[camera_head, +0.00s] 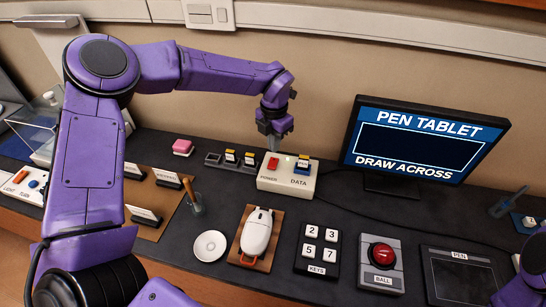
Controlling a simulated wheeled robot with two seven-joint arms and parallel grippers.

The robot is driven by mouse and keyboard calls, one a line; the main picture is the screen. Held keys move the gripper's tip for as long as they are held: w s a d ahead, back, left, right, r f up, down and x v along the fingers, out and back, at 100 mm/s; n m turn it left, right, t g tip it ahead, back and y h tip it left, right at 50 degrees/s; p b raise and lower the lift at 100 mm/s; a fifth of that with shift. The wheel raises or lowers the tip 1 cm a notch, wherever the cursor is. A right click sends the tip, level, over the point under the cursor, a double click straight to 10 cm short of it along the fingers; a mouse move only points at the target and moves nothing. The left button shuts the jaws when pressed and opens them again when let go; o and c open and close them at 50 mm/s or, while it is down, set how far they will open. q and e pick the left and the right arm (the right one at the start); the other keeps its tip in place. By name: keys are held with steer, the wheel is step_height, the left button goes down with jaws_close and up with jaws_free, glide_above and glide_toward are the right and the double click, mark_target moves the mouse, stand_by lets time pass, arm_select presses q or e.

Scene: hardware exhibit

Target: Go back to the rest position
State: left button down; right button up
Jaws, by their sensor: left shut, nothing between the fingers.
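My left arm is purple and comes in from the left, bending over toward the back of the counter. Its left gripper (274,138) points down, shut and empty, above the back of the white box (287,184) marked POWER and DATA. The box has a red switch and a blue-and-white piece on top. I cannot tell whether the fingertips touch anything on the box. A purple part of my right arm shows at the right edge; its gripper is not clearly seen.
A monitor (425,138) reading PEN TABLET stands at the back right. Along the front lie a white mouse (256,233), a keypad (318,249), a red trackball (382,256) and a pen tablet (462,277).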

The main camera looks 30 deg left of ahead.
arm_select(q)
steer(key=shift+r+p, duration=0.8)
steer(key=shift+r, duration=0.5)
steer(key=shift+r, duration=0.1)
